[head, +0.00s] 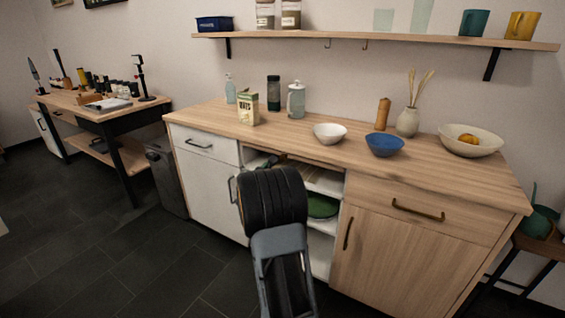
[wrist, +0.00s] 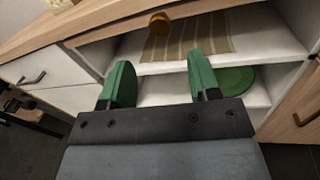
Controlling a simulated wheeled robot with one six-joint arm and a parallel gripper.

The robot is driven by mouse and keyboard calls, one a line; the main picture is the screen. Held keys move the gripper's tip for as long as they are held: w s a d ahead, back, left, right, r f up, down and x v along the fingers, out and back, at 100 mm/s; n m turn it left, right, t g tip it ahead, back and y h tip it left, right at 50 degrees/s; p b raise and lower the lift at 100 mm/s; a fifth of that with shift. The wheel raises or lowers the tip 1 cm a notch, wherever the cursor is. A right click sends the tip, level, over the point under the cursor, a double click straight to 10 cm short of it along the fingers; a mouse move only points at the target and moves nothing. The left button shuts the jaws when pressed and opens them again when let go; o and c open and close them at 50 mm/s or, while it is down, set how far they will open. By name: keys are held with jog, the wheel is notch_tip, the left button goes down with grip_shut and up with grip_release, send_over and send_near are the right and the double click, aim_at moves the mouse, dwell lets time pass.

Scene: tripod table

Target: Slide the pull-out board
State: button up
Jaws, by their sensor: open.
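The pull-out board (wrist: 205,15) shows in the wrist view as a thin wooden edge under the countertop, above the open shelves. A round wooden knob (wrist: 159,22) is at its front. My gripper (wrist: 160,78) is open, its two green fingers wide apart and pointing toward the shelf opening. Nothing is between the fingers. The knob appears ahead of them, near the middle of the gap and apart from both. In the head view, my dark arm hides most of the gripper and the knob.
Below the board, a striped cloth (wrist: 190,40) lies on the upper shelf and a green plate (wrist: 236,79) on the lower one. A white drawer (head: 205,144) is left of the opening, a wooden door (head: 385,245) right. A blue bowl (head: 384,145) stands on the countertop (head: 300,158).

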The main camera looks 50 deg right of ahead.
aim_at(283, 158)
jog(key=x, duration=0.9)
jog(key=shift+d+b, duration=0.1)
jog(key=shift+b, duration=0.2)
grip_shut()
